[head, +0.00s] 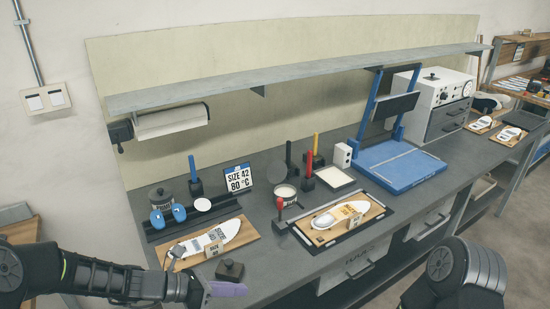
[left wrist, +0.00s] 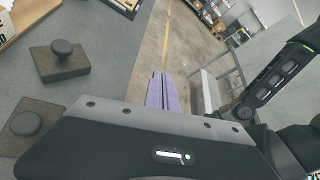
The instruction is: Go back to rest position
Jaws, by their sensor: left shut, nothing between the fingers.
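My left gripper (head: 228,289) is at the front edge of the grey workbench (head: 266,252), low in the head view. Its purple fingers are shut and empty; they also show in the left wrist view (left wrist: 160,92), over the floor beyond the bench edge. A dark block with a knob (head: 230,270) stands on the bench just behind the fingers. The left wooden board with a white insole (head: 222,232) lies behind that block. A second board with an insole (head: 338,215) lies on a dark mat to the right. My right arm shows at the lower right, but its gripper is out of view.
A blue press frame (head: 398,165) and a white control box (head: 440,90) stand at the back right. A sign (head: 239,178), a dark pot (head: 161,199) and coloured-handled tools stand mid-bench. A grey shelf (head: 300,71) overhangs the bench. The left wrist view shows open floor (left wrist: 185,50).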

